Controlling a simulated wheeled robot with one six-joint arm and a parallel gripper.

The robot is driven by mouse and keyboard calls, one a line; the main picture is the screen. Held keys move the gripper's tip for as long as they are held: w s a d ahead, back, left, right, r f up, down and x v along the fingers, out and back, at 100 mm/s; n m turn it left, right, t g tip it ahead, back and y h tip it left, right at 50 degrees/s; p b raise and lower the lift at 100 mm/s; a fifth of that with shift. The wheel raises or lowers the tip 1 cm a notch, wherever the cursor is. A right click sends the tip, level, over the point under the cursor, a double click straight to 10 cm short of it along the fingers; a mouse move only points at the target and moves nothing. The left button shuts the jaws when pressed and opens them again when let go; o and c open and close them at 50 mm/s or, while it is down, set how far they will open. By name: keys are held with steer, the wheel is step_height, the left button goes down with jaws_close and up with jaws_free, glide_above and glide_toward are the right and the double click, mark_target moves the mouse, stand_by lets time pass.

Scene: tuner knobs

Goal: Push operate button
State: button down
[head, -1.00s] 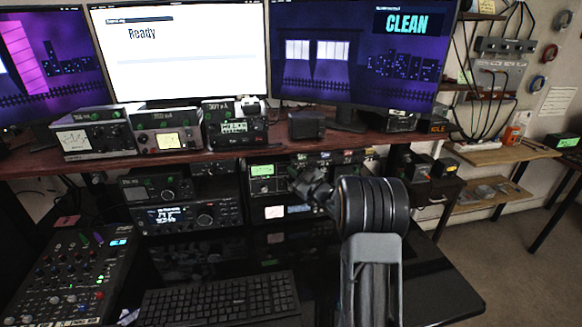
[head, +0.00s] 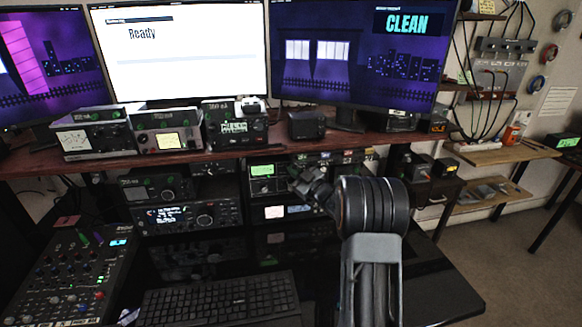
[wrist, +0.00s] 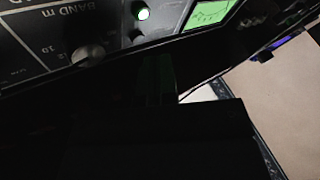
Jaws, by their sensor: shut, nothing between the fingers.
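The tuner unit, a black box with a green-lit screen (head: 262,170), sits on the shelf under the desk top, behind my gripper. My gripper (head: 300,182) is shut and empty, in front of the unit. In the wrist view it is a very dark shape below the panel; contact with any control cannot be made out.
A radio with a lit display (head: 165,215) stands left of my gripper. A keyboard (head: 220,300) and a mixer (head: 70,275) lie in front. The desk edge (head: 150,160) runs above the unit. Monitors (head: 180,50) stand behind. Open floor (head: 500,255) lies at right.

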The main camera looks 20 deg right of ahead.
steer(key=shift+w, duration=0.2)
steer(key=shift+w+b, duration=0.25)
steer(key=shift+b, duration=0.1)
steer(key=shift+w+d, duration=0.15)
steer(key=shift+w, duration=0.15)
stand_by(0.7)
steer(key=shift+s, duration=0.15)
stand_by(0.3)
steer(key=shift+s+b, duration=0.55)
steer(key=shift+s, duration=0.05)
steer(key=shift+s, duration=0.1)
steer(key=shift+s+a+b, duration=0.2)
steer(key=shift+s+b, duration=0.05)
steer(key=shift+s, duration=0.55)
steer(key=shift+s+a+b, duration=0.25)
steer(key=shift+s+b, duration=0.05)
steer(key=shift+s, duration=0.45)
steer(key=shift+s+a+b, duration=0.2)
steer(key=shift+s+b, duration=0.05)
steer(key=shift+s, duration=0.55)
